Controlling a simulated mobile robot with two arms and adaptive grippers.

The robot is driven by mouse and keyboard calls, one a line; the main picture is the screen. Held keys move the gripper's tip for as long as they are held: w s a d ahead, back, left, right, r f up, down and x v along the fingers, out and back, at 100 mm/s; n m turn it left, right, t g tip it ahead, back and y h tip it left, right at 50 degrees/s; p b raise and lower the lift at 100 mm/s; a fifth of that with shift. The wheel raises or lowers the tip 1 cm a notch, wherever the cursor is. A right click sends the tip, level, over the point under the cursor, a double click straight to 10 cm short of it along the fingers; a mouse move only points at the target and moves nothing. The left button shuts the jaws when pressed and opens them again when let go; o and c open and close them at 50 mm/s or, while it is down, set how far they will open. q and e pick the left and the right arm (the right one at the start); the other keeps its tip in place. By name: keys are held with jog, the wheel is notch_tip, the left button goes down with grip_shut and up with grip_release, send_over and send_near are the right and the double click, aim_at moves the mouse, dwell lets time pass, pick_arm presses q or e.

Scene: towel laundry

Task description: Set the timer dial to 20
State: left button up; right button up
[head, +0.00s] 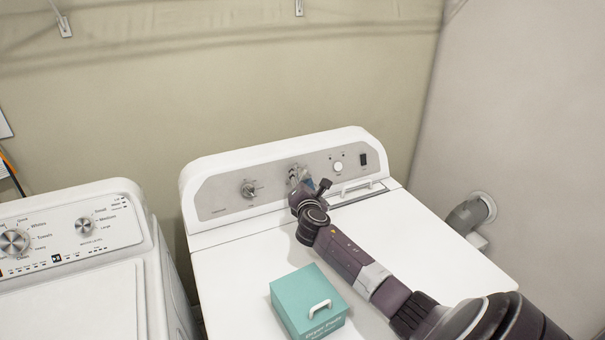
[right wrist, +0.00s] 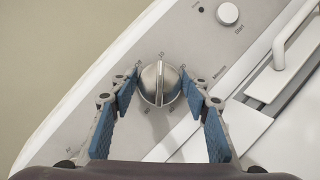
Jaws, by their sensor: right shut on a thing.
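The timer dial (right wrist: 160,83) is a round metal knob with a raised ridge across it, on the grey control panel of the dryer (head: 230,255). My right gripper (head: 298,175) reaches the panel from the front right and largely hides the dial in the head view. In the right wrist view its blue-padded fingers (right wrist: 160,88) are on either side of the dial, shut on it. My left gripper is not in view.
A second knob (head: 249,189) is on the panel left of my gripper, and a white start button (head: 338,167) and dark switch (head: 363,160) are to the right. A teal box (head: 300,292) sits on the dryer top. A washer (head: 75,240) stands at left.

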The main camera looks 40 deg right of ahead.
jog(key=m+g+p, duration=0.1)
jog(key=m, duration=0.1)
jog(key=m+g+p, duration=0.1)
jog(key=m+p, duration=0.1)
jog(key=m+g+p, duration=0.1)
jog(key=m, duration=0.2)
jog(key=shift+r+p, duration=0.3)
jog(key=shift+f+m+g+y+p, duration=0.15)
jog(key=shift+m+g+y+p, duration=0.35)
jog(key=shift+m+p, duration=0.95)
jog(key=shift+m, duration=0.35)
jog(key=o, duration=1.2)
jog(key=shift+c, duration=0.2)
jog(key=v, duration=1.2)
jog(key=shift+w+a, duration=0.15)
jog(key=shift+f, duration=0.15)
